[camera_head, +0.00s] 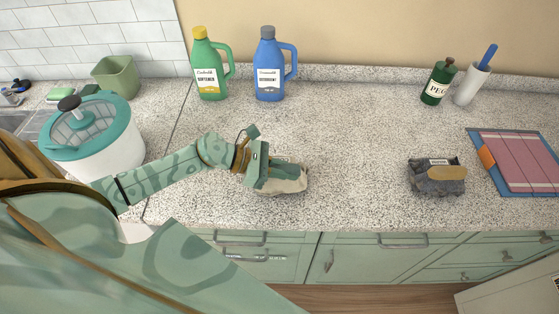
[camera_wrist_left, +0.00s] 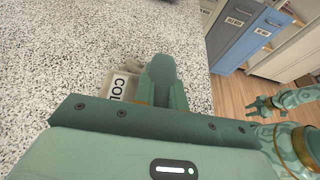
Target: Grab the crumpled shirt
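A cream crumpled cloth (camera_head: 292,186), which looks like the shirt, lies on the speckled counter. My left gripper (camera_head: 277,172) is at it from above and covers much of it. In the left wrist view the cloth (camera_wrist_left: 132,86) shows beside a green finger of the left gripper (camera_wrist_left: 160,80), with a white label reading "COL". The fingertips are hidden, so I cannot tell whether they are shut on it. A dark grey crumpled bundle (camera_head: 440,187) with a label and a tan patch lies farther right. My right gripper (camera_wrist_left: 262,105) shows only in the wrist view, open and empty, beyond the counter.
A green bottle (camera_head: 208,70) and a blue bottle (camera_head: 269,70) stand at the back. A white tub with a teal lid (camera_head: 105,155) is at left. A dark green bottle (camera_head: 437,85), a white holder (camera_head: 470,88) and a pink board (camera_head: 515,160) are at right. The middle counter is clear.

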